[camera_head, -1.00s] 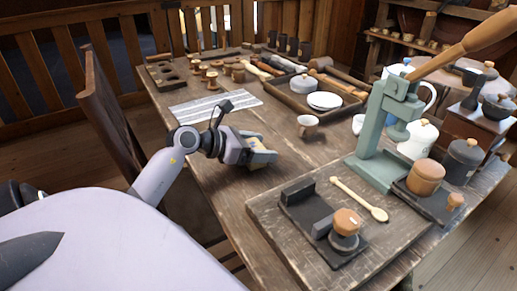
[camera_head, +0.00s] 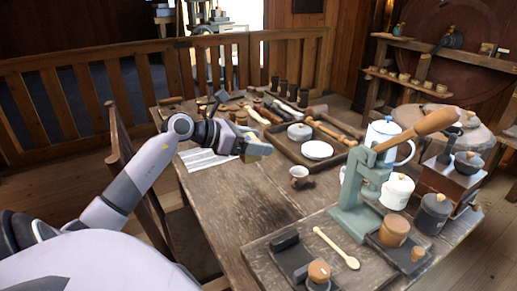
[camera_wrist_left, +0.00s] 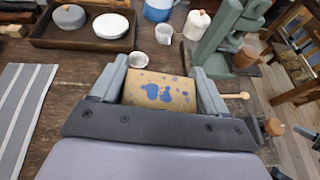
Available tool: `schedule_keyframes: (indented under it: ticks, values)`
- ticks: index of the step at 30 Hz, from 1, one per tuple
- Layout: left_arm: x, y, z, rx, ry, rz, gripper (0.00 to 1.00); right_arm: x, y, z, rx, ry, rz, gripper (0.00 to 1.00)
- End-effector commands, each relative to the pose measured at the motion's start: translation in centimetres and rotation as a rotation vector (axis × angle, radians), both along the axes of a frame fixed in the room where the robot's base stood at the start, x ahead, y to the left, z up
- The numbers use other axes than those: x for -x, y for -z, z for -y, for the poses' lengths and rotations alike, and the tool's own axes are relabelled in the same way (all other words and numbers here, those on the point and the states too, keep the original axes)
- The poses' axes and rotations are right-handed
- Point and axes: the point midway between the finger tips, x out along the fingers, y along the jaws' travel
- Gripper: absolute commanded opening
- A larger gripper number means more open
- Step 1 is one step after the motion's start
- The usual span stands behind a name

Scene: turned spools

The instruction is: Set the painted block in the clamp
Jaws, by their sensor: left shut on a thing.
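The painted block (camera_wrist_left: 160,92), tan with blue blotches, sits between the fingers of my left gripper (camera_wrist_left: 160,80) in the left wrist view. In the head view my left gripper (camera_head: 255,148) is shut on it, held above the table beside the striped cloth. A yellowish part of the block (camera_head: 264,148) shows there. What looks like the clamp, a dark base with a raised black jaw (camera_head: 285,241) and a wooden knob (camera_head: 319,271), lies on the board at the bottom edge, partly cut off. The block is well apart from it.
A green press (camera_head: 352,195) with a long wooden lever stands on the board, near a wooden spoon (camera_head: 336,248).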

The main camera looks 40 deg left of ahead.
Motion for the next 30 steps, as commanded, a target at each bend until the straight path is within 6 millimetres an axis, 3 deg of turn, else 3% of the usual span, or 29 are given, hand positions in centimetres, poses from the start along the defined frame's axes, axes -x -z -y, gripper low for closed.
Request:
schedule_keyframes:
  ticks: [9,13,17,24,30]
  values:
    - [-0.1,-0.9,-0.1,0.002,0.001,0.0,0.42,0.0,-0.4,-0.3,-0.006,0.004,0.0,0.0]
    - [0.1,-0.7,1.3,-0.005,0.035,-0.004,0.42,0.0,-0.8,-0.3,-0.006,0.003,0.001,0.0]
    - [1.0,-0.1,5.9,-0.019,0.136,-0.012,0.42,0.0,-1.7,-0.4,-0.007,0.003,0.001,0.0]
    - [5.1,0.9,16.7,-0.021,0.389,-0.013,0.42,0.0,-3.4,-0.3,-0.006,0.001,0.002,0.0]
    - [8.2,1.0,21.9,-0.005,0.519,-0.004,0.42,0.0,-4.1,-0.3,-0.005,-0.001,0.002,0.0]
